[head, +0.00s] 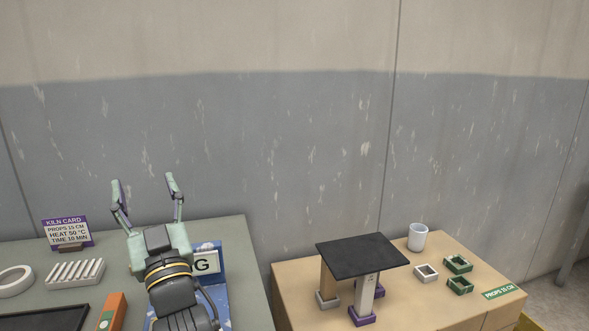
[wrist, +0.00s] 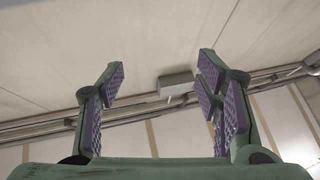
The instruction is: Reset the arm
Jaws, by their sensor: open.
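My gripper (head: 146,188) is raised above the grey-green table (head: 228,235) at the left of the head view, fingers pointing up. In the wrist view my gripper (wrist: 161,85) is open, with two purple-padded fingers wide apart and nothing between them. Behind the fingers the wrist view shows only the pale ceiling and upper wall, with a grey box (wrist: 176,84) and pipes. My arm hides part of the table and part of a blue panel with a letter G (head: 207,264).
A kiln card (head: 67,232), white ring (head: 14,281), ribbed white block (head: 75,272) and orange block (head: 113,311) are on the left table. On the tan table (head: 420,309), a black slab (head: 362,251) rests on props beside a white cup (head: 417,237) and small square frames (head: 458,264). A gap separates the tables.

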